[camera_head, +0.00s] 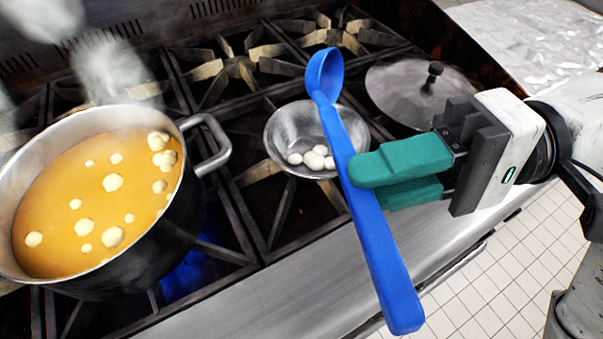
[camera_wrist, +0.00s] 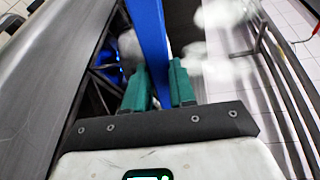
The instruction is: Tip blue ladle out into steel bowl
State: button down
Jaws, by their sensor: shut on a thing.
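The blue ladle (camera_head: 372,238) is held slanted above the stove, its scoop (camera_head: 324,72) at the upper end and its handle end toward the front edge. My gripper (camera_head: 352,180) is shut on the ladle's handle with its green fingers. The handle also shows between the fingers in the wrist view (camera_wrist: 150,45). The steel bowl (camera_head: 279,128) stands on the stove grate behind the handle. Several white balls (camera_head: 314,160) lie in the bowl. The scoop appears above and past the bowl's far rim in the head view. I cannot tell whether the scoop holds anything.
A large pot (camera_head: 185,128) of orange broth with several pale balls steams on a burner at left, with a blue flame below. A metal lid (camera_head: 400,95) with a black knob lies right of the bowl. Empty grates (camera_head: 240,65) are behind.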

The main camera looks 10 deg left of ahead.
jog(key=shift+s, duration=0.15)
jog(key=r+h+p, duration=0.1)
jog(key=p, duration=0.1)
jog(key=a+r+m+h+p, duration=0.1)
jog(key=r+p, duration=0.1)
jog(key=p, duration=0.1)
jog(key=a+r+m+h+p, duration=0.1)
jog(key=r+h+p, duration=0.1)
jog(key=p, duration=0.1)
jog(key=shift+w+a+r, duration=0.1)
jog(key=shift+w+r, duration=0.05)
jog(key=shift+w, duration=0.25)
jog(key=shift+w+a+r+m+h+p, duration=0.1)
jog(key=shift+a+r+m+h+p, duration=0.2)
jog(key=shift+p, duration=0.4)
jog(key=w+a+r+m+g+h+p, duration=0.2)
jog(key=a+r+h+p, duration=0.5)
jog(key=p, duration=0.7)
jog(key=shift+w+a+r+m+g+h+p, duration=0.35)
jog(key=shift+w+a+m+h, duration=0.25)
jog(key=shift+w+m, duration=0.15)
